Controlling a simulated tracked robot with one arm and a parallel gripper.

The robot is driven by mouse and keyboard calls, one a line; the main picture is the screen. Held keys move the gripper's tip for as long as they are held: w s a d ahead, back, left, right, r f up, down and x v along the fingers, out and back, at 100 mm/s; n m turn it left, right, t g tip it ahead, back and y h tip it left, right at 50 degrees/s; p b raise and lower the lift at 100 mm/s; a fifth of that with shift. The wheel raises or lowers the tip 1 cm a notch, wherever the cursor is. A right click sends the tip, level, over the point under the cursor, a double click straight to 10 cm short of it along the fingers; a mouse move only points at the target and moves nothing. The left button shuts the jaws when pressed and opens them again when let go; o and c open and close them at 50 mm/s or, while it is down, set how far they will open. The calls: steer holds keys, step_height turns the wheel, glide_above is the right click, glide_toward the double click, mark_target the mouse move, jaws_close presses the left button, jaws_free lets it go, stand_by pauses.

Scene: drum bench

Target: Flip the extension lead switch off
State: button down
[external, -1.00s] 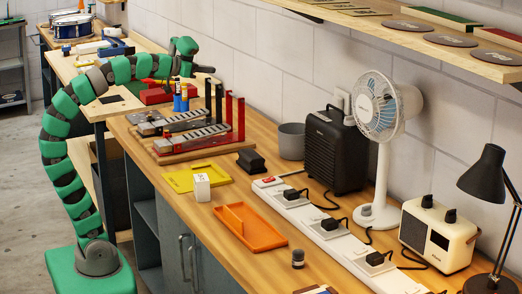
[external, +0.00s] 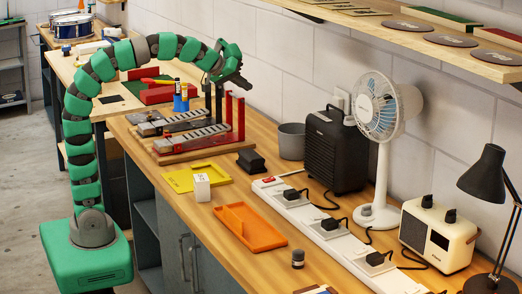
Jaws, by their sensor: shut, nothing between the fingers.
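The white extension lead (external: 300,210) lies along the bench with several black plugs in it. A red switch (external: 268,180) sits at its far end; I cannot tell its position at this size. My gripper (external: 245,86) is shut and empty. It hangs in the air above the red-framed rack, beyond and above the switch end of the lead, touching nothing that I can see.
A black heater (external: 334,150), a white fan (external: 383,190) and a cream radio (external: 437,236) stand behind the lead. The shelf (external: 420,50) overhangs at right.

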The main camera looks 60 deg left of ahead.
steer(key=w+d+f+n+g+p, duration=0.2)
steer(key=d+f+n+g+p, duration=0.25)
steer(key=d+p, duration=0.4)
steer(key=n+g+y+p, duration=0.1)
steer(key=n+g+p, duration=0.3)
steer(key=n+p, duration=0.5)
glide_above(272, 177)
steer(key=s+p, duration=0.2)
step_height(272, 177, down, 5)
steer(key=m, duration=0.2)
steer(key=shift+s+d+r+b, duration=0.1)
steer(key=shift+s+r+b, duration=0.1)
steer(key=shift+b, duration=0.1)
steer(key=shift+f, duration=0.1)
steer(key=f, duration=0.4)
steer(key=w+f+p, duration=0.1)
steer(key=f, duration=0.8)
steer(key=shift+w+f, duration=0.2)
steer(key=shift+w, duration=0.1)
steer(key=shift+f, duration=0.2)
steer(key=shift+w, duration=0.1)
